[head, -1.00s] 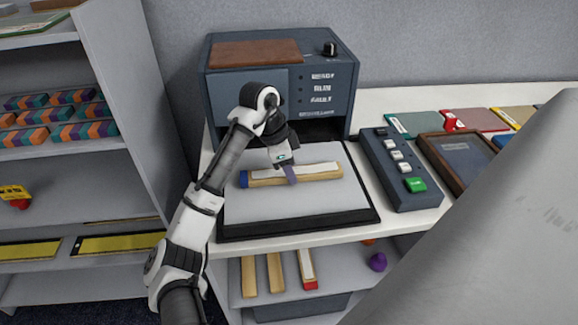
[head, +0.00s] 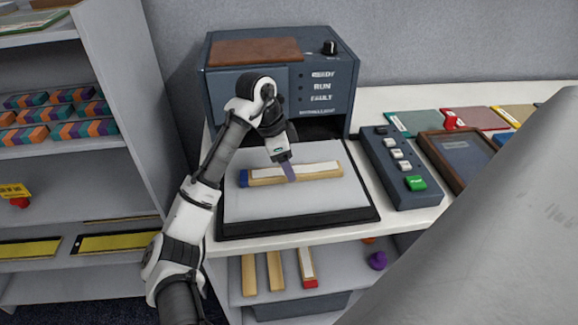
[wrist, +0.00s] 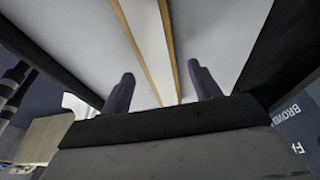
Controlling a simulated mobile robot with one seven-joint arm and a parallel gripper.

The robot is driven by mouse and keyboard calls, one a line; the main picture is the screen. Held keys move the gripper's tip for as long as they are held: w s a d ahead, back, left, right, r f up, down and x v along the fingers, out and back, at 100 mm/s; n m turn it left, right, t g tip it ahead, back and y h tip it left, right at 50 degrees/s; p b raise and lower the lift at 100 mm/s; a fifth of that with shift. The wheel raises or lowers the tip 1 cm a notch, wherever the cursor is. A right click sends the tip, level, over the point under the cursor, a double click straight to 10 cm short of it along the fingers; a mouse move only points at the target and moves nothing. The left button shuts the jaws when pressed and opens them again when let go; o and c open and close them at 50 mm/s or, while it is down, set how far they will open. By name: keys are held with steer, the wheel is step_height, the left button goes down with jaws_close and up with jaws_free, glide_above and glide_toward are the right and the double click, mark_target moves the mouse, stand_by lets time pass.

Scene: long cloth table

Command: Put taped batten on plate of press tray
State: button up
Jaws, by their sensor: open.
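The taped batten (head: 318,172), a pale wooden bar with a white top strip and blue tape (head: 243,179) at its left end, appears to lie flat on the light grey plate (head: 290,204) of the black-rimmed press tray (head: 300,226). My gripper (head: 290,172) is over the batten's middle, fingers pointing down. In the wrist view my gripper (wrist: 162,85) is open, and the batten (wrist: 147,40) runs between its two fingers, with a gap on each side. Part of the batten is hidden behind a finger in the head view.
The blue-grey press (head: 325,75) stands behind the tray. A button box (head: 400,170) is to its right, with a framed panel (head: 460,160) beyond. On the shelf below lie several battens, one with a red end (head: 308,270). A shelf unit (head: 130,80) stands left.

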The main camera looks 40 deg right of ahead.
steer(key=v, duration=1)
steer(key=shift+a+r, duration=0.1)
steer(key=shift+r, duration=0.05)
